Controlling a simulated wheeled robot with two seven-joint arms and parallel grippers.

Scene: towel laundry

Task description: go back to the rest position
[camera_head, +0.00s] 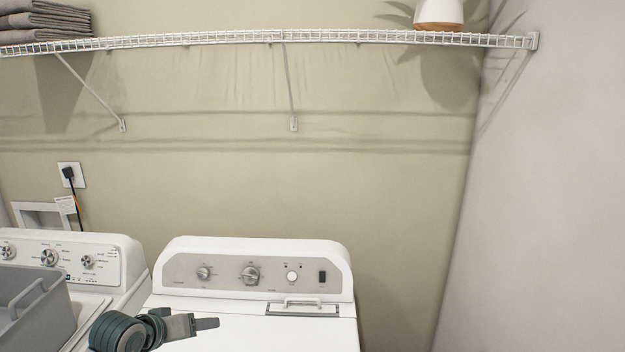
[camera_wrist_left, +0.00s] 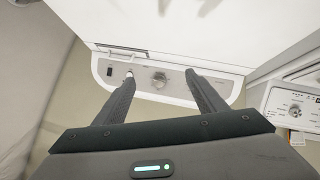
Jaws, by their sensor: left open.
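My left gripper (camera_head: 206,323) is low in the head view, over the white top of the right-hand machine (camera_head: 270,335). Its arm comes in from the bottom left. In the left wrist view the two dark fingers of the left gripper (camera_wrist_left: 160,75) are spread apart with nothing between them. The machine's control panel (camera_wrist_left: 155,82) with its knob shows behind and between the fingers. My right gripper is in neither view.
A second white machine (camera_head: 120,255) stands at the left with a grey basket (camera_head: 40,315) on it. A wire shelf (camera_head: 250,37) runs along the wall with folded grey towels (camera_head: 45,22) and a white pot (camera_head: 438,12). The space above the machines is clear.

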